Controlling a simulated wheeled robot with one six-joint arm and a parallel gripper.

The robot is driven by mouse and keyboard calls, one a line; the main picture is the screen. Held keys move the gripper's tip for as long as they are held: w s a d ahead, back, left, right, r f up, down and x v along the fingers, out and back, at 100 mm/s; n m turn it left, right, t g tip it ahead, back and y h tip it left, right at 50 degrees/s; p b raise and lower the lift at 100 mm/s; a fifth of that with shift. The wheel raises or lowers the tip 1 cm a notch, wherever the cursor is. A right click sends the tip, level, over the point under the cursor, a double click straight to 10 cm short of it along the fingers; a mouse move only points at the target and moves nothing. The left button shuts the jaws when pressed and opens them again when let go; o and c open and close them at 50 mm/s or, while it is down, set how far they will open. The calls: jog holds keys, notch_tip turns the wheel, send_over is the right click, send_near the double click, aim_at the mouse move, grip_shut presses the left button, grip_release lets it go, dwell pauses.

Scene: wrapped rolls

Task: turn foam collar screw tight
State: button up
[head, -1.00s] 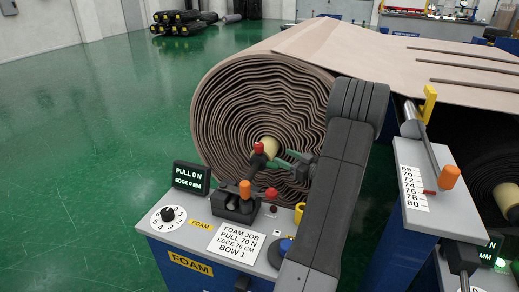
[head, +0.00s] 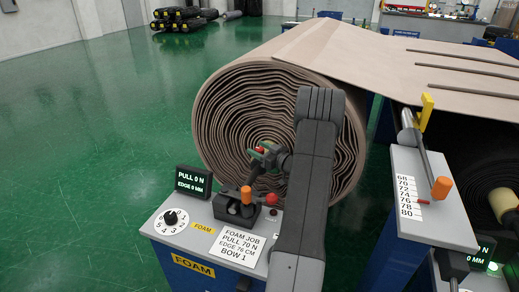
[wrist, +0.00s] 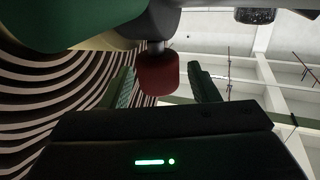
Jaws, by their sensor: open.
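The foam roll (head: 228,110) is a large brown spiral with its end facing me. At its core, the red screw knob (head: 261,149) of the collar shows in the head view; my gripper (head: 268,152) is up against it and hides most of the collar. In the wrist view, the red knob (wrist: 158,76) hangs on a short grey stem from a dark collar part (wrist: 150,30). My open gripper (wrist: 163,84) has a green finger on either side of the knob. A gap shows at the right finger; contact at the left is unclear.
Below the roll stands the foam console (head: 190,231) with a display (head: 193,182) reading PULL 0 N, EDGE 0 MM, a dial (head: 171,218), an orange-tipped lever (head: 246,196) and a red ball knob (head: 272,198). A scale post (head: 430,190) stands at right. Green floor lies clear at left.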

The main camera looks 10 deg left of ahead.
jog(key=c, duration=1)
jog(key=shift+o, duration=0.2)
jog(key=shift+f, duration=0.1)
jog(key=shift+f+b, duration=0.1)
jog(key=shift+b, duration=1.15)
jog(key=m+t+h+b, duration=0.1)
jog(key=t+b, duration=0.1)
jog(key=b, duration=0.7)
jog(key=shift+w+m+h, duration=0.1)
jog(key=shift+m+h, duration=0.2)
jog(key=m+t+h+b, duration=0.2)
jog(key=t+h+b, duration=0.1)
jog(key=b, duration=1.2)
jog(key=shift+m+b, duration=0.3)
jog(key=shift+b, duration=0.1)
jog(key=shift+r+b, duration=0.4)
jog(key=shift+b, duration=0.3)
jog(key=o, duration=1)
jog(key=shift+f, duration=0.1)
jog(key=shift+c, duration=0.2)
